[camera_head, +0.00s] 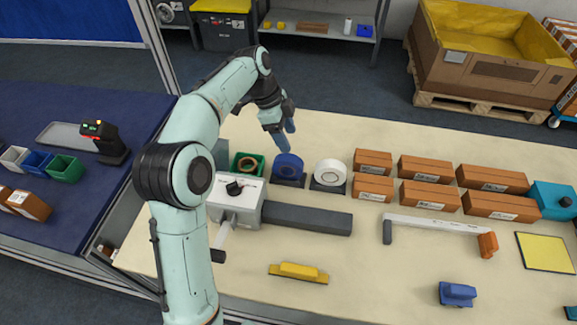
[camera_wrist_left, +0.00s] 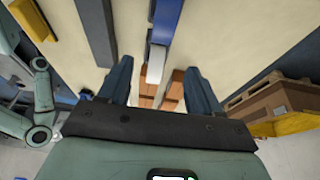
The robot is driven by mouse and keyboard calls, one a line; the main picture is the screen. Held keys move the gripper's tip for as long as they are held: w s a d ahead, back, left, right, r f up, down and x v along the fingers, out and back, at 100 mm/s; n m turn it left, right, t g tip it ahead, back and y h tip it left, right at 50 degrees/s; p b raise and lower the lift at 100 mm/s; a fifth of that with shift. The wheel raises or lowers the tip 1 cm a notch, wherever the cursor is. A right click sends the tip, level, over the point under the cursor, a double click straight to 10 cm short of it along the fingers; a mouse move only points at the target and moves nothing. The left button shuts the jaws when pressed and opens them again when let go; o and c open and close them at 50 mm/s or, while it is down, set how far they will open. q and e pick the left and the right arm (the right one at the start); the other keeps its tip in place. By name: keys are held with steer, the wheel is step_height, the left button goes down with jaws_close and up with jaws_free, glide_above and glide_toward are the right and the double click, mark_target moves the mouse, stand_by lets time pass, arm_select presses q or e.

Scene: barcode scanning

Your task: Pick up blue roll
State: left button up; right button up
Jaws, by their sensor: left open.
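The blue roll (camera_head: 287,163) sits on a dark block on the cream table, between a green box and the white roll (camera_head: 330,173). My left gripper (camera_head: 286,133) is above and behind the blue roll, apart from it, with nothing held. In the left wrist view the fingers of the left gripper (camera_wrist_left: 158,68) are spread wide. There, a blue shape that looks like the blue roll (camera_wrist_left: 166,20) lies beyond the fingertips at the top, and the white roll (camera_wrist_left: 156,62) shows between the fingers. My right gripper is not in view.
A grey machine (camera_head: 236,207) with a long dark bar (camera_head: 305,219) lies in front. Several brown boxes (camera_head: 427,168) stand to the right.

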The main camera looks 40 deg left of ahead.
mark_target(288, 164)
arm_select(q)
steer(key=s+a+f, duration=0.1)
steer(key=s+a, duration=0.1)
steer(key=a, duration=0.2)
steer(key=shift+h, duration=0.3)
steer(key=x, duration=0.7)
steer(key=shift+s+b, duration=0.15)
steer(key=shift+b, duration=0.25)
steer(key=shift+w+x, duration=0.2)
steer(key=shift+x, duration=1.3)
steer(key=shift+w+x, duration=0.15)
steer(key=shift+x, duration=1.3)
steer(key=shift+r, duration=0.1)
steer(key=c, duration=1.1)
